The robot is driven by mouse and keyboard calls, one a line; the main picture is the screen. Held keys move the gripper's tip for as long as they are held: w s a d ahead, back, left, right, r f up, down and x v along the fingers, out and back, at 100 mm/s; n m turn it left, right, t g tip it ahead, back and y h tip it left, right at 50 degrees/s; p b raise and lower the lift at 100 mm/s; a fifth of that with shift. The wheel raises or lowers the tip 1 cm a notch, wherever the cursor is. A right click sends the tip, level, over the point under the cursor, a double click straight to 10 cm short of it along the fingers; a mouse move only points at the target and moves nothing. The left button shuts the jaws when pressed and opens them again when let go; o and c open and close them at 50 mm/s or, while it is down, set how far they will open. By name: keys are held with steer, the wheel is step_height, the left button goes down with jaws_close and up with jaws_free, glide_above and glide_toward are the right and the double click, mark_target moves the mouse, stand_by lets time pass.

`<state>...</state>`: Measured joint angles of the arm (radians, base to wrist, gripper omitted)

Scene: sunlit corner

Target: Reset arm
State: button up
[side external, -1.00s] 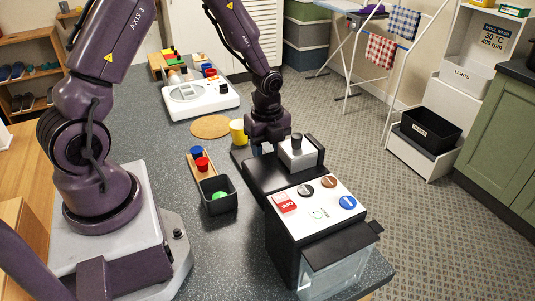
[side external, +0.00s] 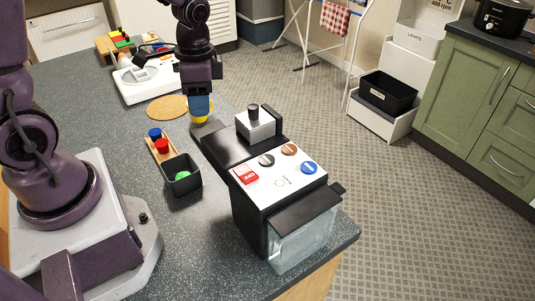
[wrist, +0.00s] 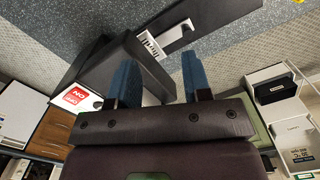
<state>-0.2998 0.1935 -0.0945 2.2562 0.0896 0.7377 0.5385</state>
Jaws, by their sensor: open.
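My gripper (side external: 201,112) hangs pointing down over the counter, behind the black and white machine (side external: 279,183). Its blue fingers show apart in the wrist view (wrist: 158,75), with nothing between them. In the side view the fingers partly cover a yellow cup (side external: 210,104); I cannot tell how far apart they are. The machine has a red switch (side external: 246,174), several round buttons and a grey-white block with a dark knob (side external: 254,113). The red switch also shows in the wrist view (wrist: 76,96).
A black bin (side external: 182,174) with a green ball stands beside a wooden rack (side external: 160,149) with blue and red cups. A round cork mat (side external: 167,107) and a white appliance (side external: 143,80) lie farther back.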

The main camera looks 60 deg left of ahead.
steer(key=s+d+r+n+t, duration=0.2)
steer(key=s+d+r+t, duration=0.1)
steer(key=r, duration=0.4)
steer(key=s+d+r+n+t, duration=0.2)
steer(key=s+r, duration=0.3)
steer(key=r, duration=0.3)
steer(key=shift+s+d+r+n+t, duration=0.3)
steer(key=shift+d+t, duration=0.3)
steer(key=shift+d, duration=0.3)
